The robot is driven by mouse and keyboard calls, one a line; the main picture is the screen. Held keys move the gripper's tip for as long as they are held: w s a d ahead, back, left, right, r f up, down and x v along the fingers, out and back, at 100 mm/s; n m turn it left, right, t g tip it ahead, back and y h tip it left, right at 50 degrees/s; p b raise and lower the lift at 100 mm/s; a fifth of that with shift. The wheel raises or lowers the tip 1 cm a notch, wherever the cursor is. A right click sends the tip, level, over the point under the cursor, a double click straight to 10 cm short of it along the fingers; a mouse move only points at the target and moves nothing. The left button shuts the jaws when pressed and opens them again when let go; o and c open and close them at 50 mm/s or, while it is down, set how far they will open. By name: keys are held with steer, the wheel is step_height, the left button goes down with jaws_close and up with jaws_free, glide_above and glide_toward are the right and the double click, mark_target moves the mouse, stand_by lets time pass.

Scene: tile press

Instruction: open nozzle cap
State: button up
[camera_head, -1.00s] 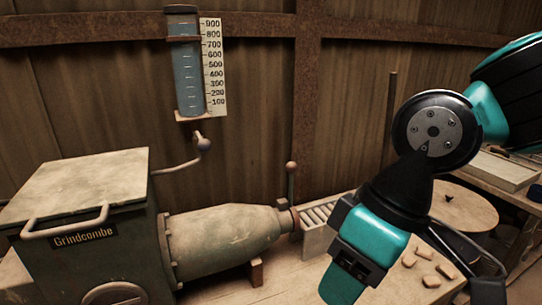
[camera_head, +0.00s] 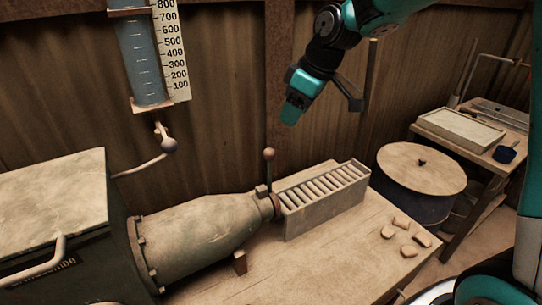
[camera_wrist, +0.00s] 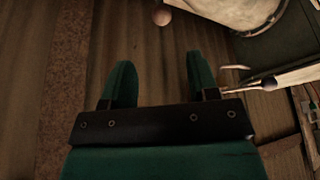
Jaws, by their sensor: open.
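The cream metal nozzle (camera_head: 205,232) of the press tapers to the right in the head view. At its tip is a rust-brown end with a small block, where the cap (camera_head: 263,191) seems to sit. A dark upright lever with a round brown knob (camera_head: 269,154) rises there. A brown ball, likely this knob, shows at the top of the wrist view (camera_wrist: 161,15). My gripper (camera_head: 291,113) hangs above and slightly right of the knob, apart from it. In the wrist view its two green fingers (camera_wrist: 161,82) are spread with nothing between them.
A slatted roller rack (camera_head: 325,200) stands right of the nozzle tip on the wooden table (camera_head: 300,265). Another crank with a grey ball (camera_head: 169,146) sits left, under the blue gauge (camera_head: 143,60). Clay pieces (camera_head: 409,238) lie at right, near a round barrel (camera_head: 421,168). The wall is close behind.

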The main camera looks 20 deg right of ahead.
mark_target(270, 161)
steer(key=p+x, duration=0.2)
steer(key=x, duration=1.4)
steer(key=shift+s+f, duration=0.1)
steer(key=shift+f, duration=0.15)
